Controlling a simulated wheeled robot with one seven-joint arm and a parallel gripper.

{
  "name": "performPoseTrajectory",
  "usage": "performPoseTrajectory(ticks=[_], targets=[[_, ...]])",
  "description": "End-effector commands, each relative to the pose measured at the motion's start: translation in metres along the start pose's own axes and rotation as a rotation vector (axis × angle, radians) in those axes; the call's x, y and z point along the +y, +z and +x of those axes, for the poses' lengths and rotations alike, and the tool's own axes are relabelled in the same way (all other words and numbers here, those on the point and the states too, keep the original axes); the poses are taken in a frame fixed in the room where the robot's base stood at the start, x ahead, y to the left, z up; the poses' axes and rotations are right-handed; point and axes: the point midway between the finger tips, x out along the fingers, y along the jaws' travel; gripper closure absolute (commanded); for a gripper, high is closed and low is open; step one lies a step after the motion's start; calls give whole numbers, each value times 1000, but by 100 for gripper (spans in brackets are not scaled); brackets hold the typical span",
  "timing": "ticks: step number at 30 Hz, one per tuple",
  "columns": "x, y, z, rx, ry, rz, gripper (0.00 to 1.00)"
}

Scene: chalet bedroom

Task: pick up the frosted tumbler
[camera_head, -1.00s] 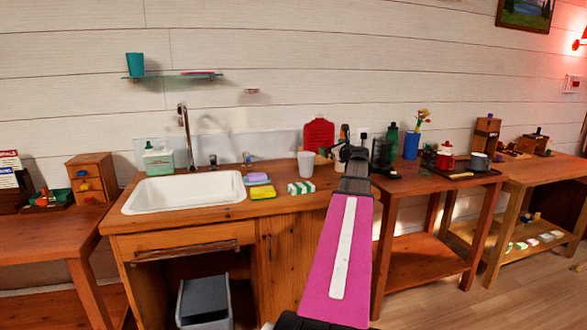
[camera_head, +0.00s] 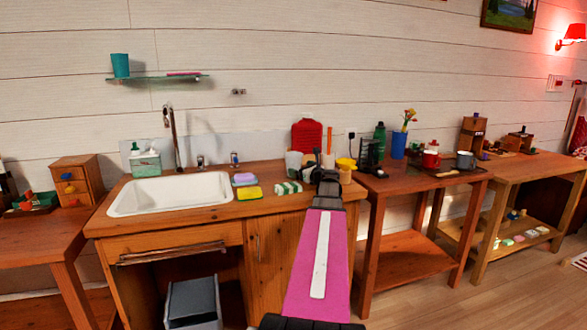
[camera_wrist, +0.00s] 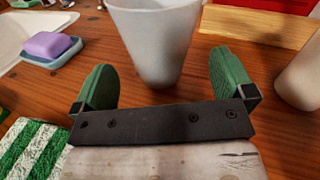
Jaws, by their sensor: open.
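The frosted tumbler (camera_head: 293,163), a pale translucent cup, stands upright on the wooden counter right of the sink. In the wrist view the tumbler (camera_wrist: 152,38) fills the top middle, its rim cut off by the frame edge. My gripper (camera_wrist: 163,78) is open, with a green finger pad on each side of the tumbler's lower part. Gaps show on both sides, and I see no contact. In the head view my gripper (camera_head: 325,180) is low over the counter, just right of the tumbler; its fingers are hard to make out there.
A purple soap on a blue dish (camera_head: 244,180) and a yellow sponge (camera_head: 249,193) are to the left. A red board (camera_head: 307,136) stands behind.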

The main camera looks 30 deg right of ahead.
Motion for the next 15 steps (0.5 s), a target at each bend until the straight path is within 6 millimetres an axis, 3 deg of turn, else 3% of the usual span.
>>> performPoseTrajectory(ticks=[5,15], targets=[[-1,0,8,0,-1,0,0],[-2,0,50,0,-1,0,0]])
